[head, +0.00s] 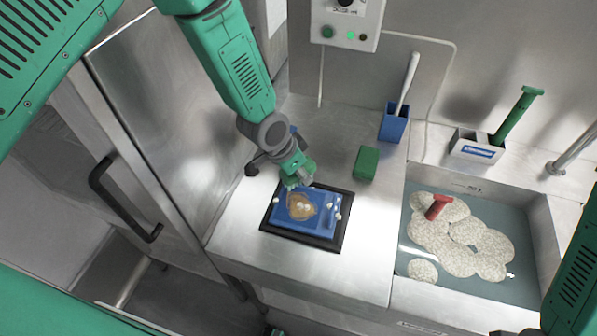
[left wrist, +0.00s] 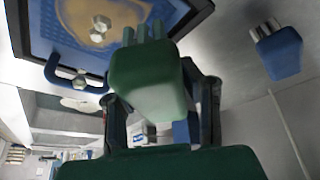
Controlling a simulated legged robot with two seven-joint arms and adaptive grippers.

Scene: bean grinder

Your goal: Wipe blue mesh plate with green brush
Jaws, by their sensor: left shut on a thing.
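The blue mesh plate (head: 325,208) lies in a black frame on the steel counter. A brown stain (head: 300,204) and several small white pieces sit on it. My left gripper (head: 297,177) is at the plate's far edge, shut on the green brush (head: 294,168). In the left wrist view the brush (left wrist: 147,82) sits between the fingers of the gripper (left wrist: 160,112). The plate (left wrist: 65,40) shows there at the upper left, with its stain and a blue handle (left wrist: 70,76). I cannot tell whether the brush touches the plate. My right gripper is not in view.
A green block (head: 367,162) and a blue cup (head: 394,124) with a white handle stand right of the plate. A sink (head: 515,205) holds pale speckled discs and a red-handled tool (head: 436,207). A white holder (head: 476,148) stands behind it. Counter in front is clear.

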